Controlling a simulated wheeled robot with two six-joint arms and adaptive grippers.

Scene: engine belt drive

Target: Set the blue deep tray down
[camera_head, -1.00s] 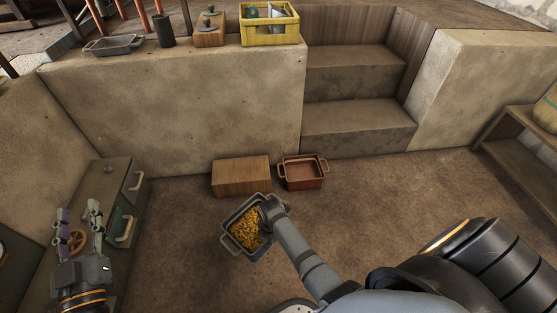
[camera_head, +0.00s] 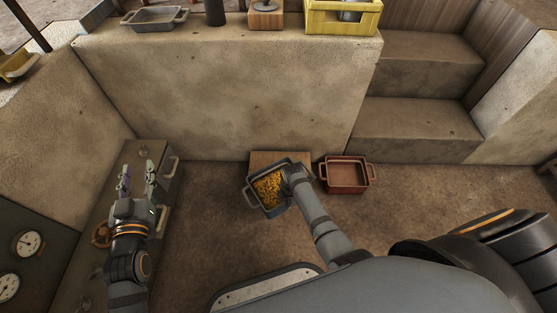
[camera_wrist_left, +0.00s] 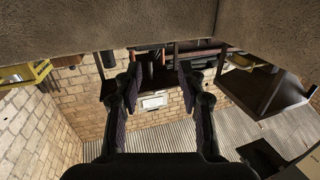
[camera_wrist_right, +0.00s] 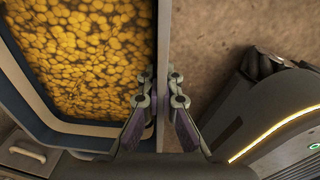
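The blue deep tray (camera_head: 251,194) looks grey-blue in the head view and holds many small yellow pieces. It also fills the left of the right wrist view (camera_wrist_right: 70,128). My right gripper (camera_wrist_right: 163,92) is at the tray's side wall, with one finger on each side of it, and looks shut on that wall. In the head view my right arm hides the tray's right end and the gripper's fingers. The tray overlaps the front of a wooden block (camera_head: 280,156); I cannot tell whether they touch. My left gripper (camera_head: 138,180) is open and empty; its spread fingers show in the left wrist view (camera_wrist_left: 157,88).
A red tray (camera_head: 347,175) stands on the floor right of the block. A grey cabinet with handles (camera_head: 155,160) is below and beside my left gripper. A concrete ledge bears a yellow crate (camera_head: 342,18) and a grey tray (camera_head: 155,18). Steps (camera_head: 415,115) rise at right.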

